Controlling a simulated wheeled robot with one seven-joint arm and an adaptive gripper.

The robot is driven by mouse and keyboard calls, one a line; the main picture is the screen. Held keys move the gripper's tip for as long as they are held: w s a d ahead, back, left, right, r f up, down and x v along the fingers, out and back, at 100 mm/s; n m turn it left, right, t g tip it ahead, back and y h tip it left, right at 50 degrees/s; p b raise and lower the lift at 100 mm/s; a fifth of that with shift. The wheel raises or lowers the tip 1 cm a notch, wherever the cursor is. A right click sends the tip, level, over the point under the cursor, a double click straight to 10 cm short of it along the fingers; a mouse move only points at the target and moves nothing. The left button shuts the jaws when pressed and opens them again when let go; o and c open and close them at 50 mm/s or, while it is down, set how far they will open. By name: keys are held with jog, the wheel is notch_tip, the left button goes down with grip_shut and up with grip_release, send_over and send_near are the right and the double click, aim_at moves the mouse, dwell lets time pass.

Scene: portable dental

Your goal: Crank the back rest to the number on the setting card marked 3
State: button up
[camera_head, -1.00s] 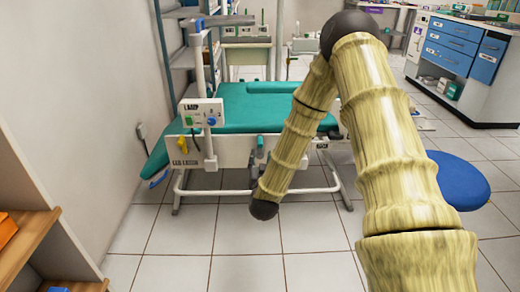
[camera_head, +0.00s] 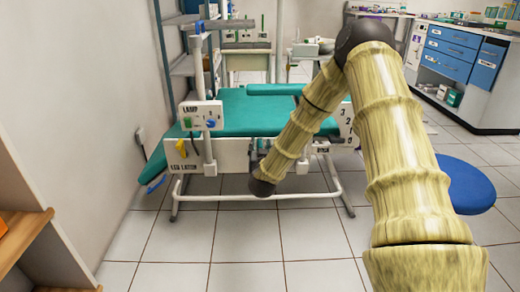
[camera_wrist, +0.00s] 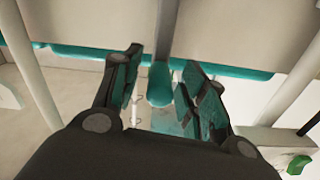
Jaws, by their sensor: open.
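The treatment chair has a flat teal cushion (camera_head: 245,112) above a white side panel (camera_head: 208,158). A white number plate (camera_head: 347,121) with digits including 3 and 2 shows at its right, partly behind my arm. My gripper is hidden beyond my dark wrist (camera_head: 262,186) in the head view, low in front of the side panel. In the wrist view, my gripper (camera_wrist: 158,92) is open. A teal rounded handle (camera_wrist: 159,85) on a grey shaft appears between its fingers; I cannot tell whether they touch it. I cannot make out a setting card.
A white control box labelled LAMP (camera_head: 201,115) stands at the chair's left. A blue round stool (camera_head: 466,187) is at the right and a wooden shelf (camera_head: 22,235) at the near left. The tiled floor in front of the chair is clear.

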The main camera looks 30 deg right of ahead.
jog(key=shift+c, duration=0.4)
grip_shut()
jog(key=shift+a, duration=0.1)
